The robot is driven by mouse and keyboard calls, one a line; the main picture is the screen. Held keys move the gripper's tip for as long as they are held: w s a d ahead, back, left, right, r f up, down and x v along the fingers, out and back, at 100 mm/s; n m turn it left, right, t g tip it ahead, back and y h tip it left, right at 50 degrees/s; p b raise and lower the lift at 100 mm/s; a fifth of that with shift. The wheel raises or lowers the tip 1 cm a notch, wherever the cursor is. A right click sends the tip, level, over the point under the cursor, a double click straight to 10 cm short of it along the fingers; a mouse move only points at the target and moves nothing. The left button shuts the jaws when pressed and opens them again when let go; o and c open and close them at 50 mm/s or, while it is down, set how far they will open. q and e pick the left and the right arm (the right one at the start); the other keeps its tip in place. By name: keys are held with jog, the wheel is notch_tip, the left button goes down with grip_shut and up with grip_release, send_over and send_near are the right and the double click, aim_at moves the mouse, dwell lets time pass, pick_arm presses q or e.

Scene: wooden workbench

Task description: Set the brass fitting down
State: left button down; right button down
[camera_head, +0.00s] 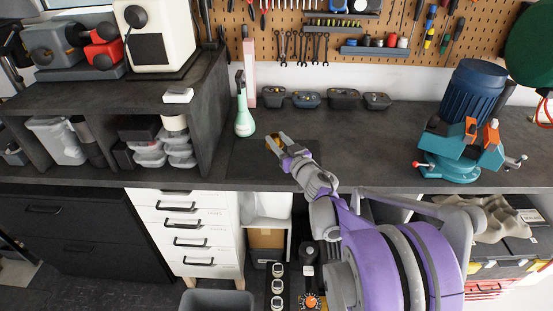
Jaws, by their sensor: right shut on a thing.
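My right gripper (277,143) reaches in from the lower right over the dark workbench top (370,150). It is shut on the brass fitting (272,144), a small gold-coloured piece at the fingertips. The fitting is partly hidden by the fingers. It is over a slightly darker patch (250,165) of the bench near its front edge. I cannot tell whether the fitting touches the surface. My left gripper is not in view.
Several dark small bins (344,98) line the wall behind. A teal vise (455,150) and a blue barrel (474,92) stand at the right. The bench between gripper and vise is clear.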

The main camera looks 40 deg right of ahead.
notch_tip(320, 180, down, 8)
jog(key=shift+r, duration=0.2)
jog(key=shift+f+b, duration=0.25)
jog(key=shift+b, duration=0.05)
jog(key=shift+c, duration=2.4)
grip_release()
jog(key=shift+r, duration=0.1)
